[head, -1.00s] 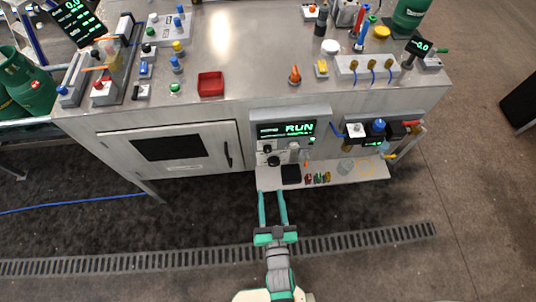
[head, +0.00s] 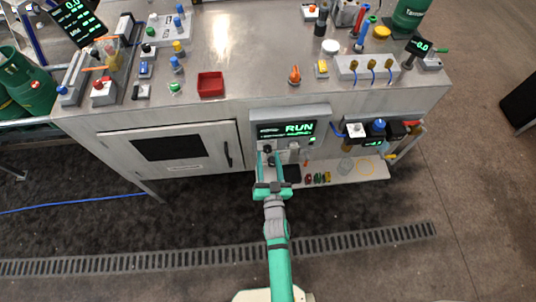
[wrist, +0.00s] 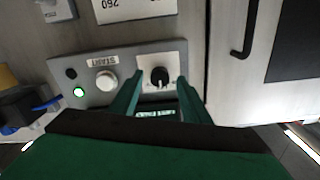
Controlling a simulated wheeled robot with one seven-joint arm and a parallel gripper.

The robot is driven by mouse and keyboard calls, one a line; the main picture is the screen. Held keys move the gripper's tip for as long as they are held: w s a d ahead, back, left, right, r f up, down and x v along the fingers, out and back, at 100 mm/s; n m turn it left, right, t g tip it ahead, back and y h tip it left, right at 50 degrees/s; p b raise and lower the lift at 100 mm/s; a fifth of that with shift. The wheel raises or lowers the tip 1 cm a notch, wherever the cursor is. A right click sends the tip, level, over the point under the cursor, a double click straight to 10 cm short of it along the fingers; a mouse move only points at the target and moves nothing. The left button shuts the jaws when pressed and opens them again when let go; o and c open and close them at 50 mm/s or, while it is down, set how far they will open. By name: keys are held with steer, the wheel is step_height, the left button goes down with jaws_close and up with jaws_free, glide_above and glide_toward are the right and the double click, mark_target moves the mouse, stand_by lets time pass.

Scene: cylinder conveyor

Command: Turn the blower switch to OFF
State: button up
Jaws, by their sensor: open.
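A black rotary knob with a pale pointer mark sits on a white plate on the grey control panel. In the wrist view the knob (wrist: 160,77) lies between my fingers, its mark pointing towards the picture's bottom. A label below it is partly hidden and unreadable, so I cannot confirm it is the blower switch. In the wrist view my gripper (wrist: 160,84) is open with a finger either side of the knob; contact is not clear.
The panel's display (head: 287,129) reads RUN. A white button (wrist: 106,80) under a START label and a lit green lamp (wrist: 79,92) sit beside the knob. A shelf (head: 335,172) with small parts juts out below. A cabinet door with handle (head: 228,154) is left.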

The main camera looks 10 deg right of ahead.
steer(key=shift+w, duration=1)
steer(key=c, duration=1)
steer(key=shift+c, duration=0.2)
steer(key=shift+n, duration=0.3)
steer(key=n, duration=0.4)
steer(key=shift+d+n, duration=0.1)
steer(key=shift+n, duration=2)
